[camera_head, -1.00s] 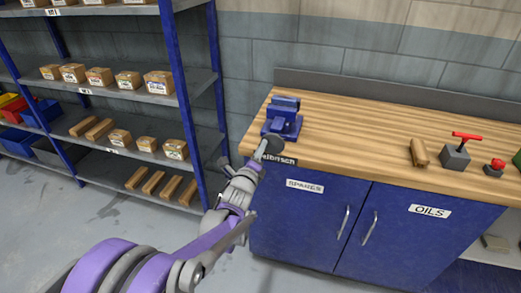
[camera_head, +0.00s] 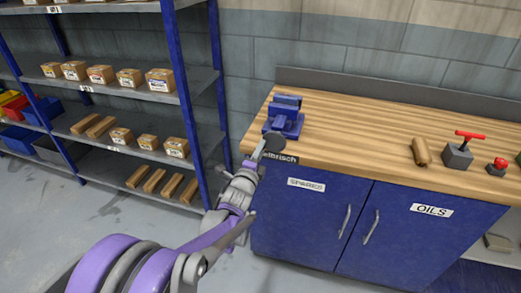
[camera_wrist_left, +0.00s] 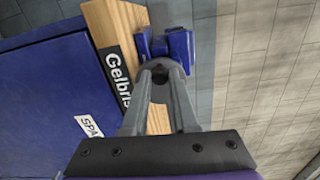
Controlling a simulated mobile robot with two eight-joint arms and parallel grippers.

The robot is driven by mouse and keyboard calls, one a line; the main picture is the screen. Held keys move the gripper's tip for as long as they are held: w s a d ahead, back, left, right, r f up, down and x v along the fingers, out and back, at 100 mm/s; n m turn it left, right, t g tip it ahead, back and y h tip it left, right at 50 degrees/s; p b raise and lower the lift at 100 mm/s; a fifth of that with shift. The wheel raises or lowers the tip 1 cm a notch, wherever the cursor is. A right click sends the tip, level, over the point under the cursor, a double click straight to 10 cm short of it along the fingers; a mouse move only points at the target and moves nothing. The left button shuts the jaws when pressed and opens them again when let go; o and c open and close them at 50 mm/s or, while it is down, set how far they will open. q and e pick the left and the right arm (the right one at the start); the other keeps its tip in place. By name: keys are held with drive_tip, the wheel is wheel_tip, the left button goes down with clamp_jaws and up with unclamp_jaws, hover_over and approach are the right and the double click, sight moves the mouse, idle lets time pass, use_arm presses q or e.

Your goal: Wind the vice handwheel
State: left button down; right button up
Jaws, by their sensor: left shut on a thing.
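The blue vice (camera_head: 284,118) stands at the left end of the wooden bench top, near its front edge. It also shows at the top of the left wrist view (camera_wrist_left: 180,47). In that view my left gripper (camera_wrist_left: 160,82) reaches the vice's near end, with its fingertips closed on the grey handwheel (camera_wrist_left: 160,66). The fingers cover part of the wheel. In the head view the left gripper (camera_head: 262,152) is at the bench corner just below the vice; my own wrist hides the grip there. My right gripper is not in view.
The bench top (camera_head: 350,125) also holds a wooden cylinder (camera_head: 421,152), a grey block with a red T-handle (camera_head: 458,155) and a small red-knobbed item (camera_head: 498,167). Blue cabinet doors (camera_head: 320,215) are below. A blue-framed shelf (camera_head: 188,100) stands to the left.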

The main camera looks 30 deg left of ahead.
use_arm(q)
drive_tip(key=shift+f+n, duration=0.35)
drive_tip(key=shift+n, duration=0.65)
drive_tip(key=n, duration=0.1)
drive_tip(key=f+n, duration=0.1)
drive_tip(key=n, duration=0.1)
drive_tip(key=shift+d+n+b, duration=0.15)
drive_tip(key=shift+n+b, duration=0.15)
drive_tip(key=shift+w+d+f+n, duration=0.1)
drive_tip(key=shift+f+n, duration=0.1)
drive_tip(key=shift+n, duration=0.65)
drive_tip(key=shift+d+f+n, duration=0.1)
drive_tip(key=shift+f+n, duration=0.05)
drive_tip(key=shift+n, duration=0.7)
